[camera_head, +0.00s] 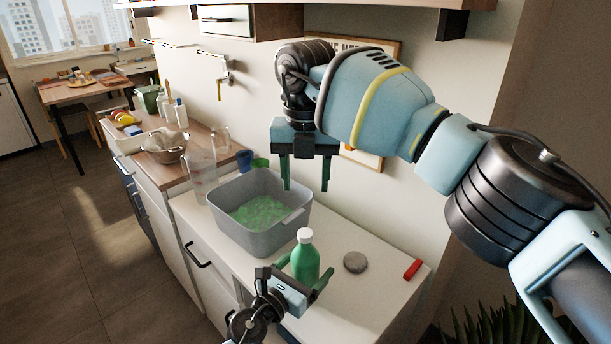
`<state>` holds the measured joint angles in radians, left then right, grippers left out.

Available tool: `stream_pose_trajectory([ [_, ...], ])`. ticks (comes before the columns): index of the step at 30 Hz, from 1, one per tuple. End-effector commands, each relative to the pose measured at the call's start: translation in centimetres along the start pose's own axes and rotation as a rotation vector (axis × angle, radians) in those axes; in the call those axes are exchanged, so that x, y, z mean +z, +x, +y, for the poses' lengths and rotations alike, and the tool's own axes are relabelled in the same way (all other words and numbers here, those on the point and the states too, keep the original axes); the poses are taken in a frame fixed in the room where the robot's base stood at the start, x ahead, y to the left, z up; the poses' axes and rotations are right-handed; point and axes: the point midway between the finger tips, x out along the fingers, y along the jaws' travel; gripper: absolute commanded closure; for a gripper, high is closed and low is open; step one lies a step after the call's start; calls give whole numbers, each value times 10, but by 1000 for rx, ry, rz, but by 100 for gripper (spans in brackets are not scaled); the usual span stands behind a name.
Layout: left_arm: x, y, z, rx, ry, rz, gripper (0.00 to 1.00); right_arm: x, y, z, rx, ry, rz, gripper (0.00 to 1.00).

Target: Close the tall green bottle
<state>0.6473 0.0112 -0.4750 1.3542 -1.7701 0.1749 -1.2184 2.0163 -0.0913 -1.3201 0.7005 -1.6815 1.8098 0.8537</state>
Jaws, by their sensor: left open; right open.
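The green bottle (306,262) stands upright on the white counter, in front of the grey tub. A white cap (305,236) sits on its top; I cannot tell how tightly. My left gripper (304,272) is low at the bottle's near side. Its fingers are open, one on each side of the bottle's body; I cannot tell if they touch it. My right gripper (306,187) is open and empty, pointing down. In the picture it is above the bottle and over the right part of the tub.
A grey tub (238,233) with green contents stands behind the bottle. A grey round object (355,262) and a red block (412,269) lie to the right. A clear pitcher (202,178) and blue cup (244,160) stand behind the tub. The right front counter is clear.

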Motion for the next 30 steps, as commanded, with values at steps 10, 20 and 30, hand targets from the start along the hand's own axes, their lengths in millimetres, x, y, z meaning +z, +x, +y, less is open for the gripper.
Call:
stream_pose_trajectory([
  [10,2,-32,1,0,4,-1,18,-3,-24,0,2,0,-26,49],
  [20,1,-74,0,0,1,-1,18,-5,-39,0,3,0,-42,49],
  [30,0,-78,0,0,0,0,18,-5,-39,0,3,0,-42,49],
])
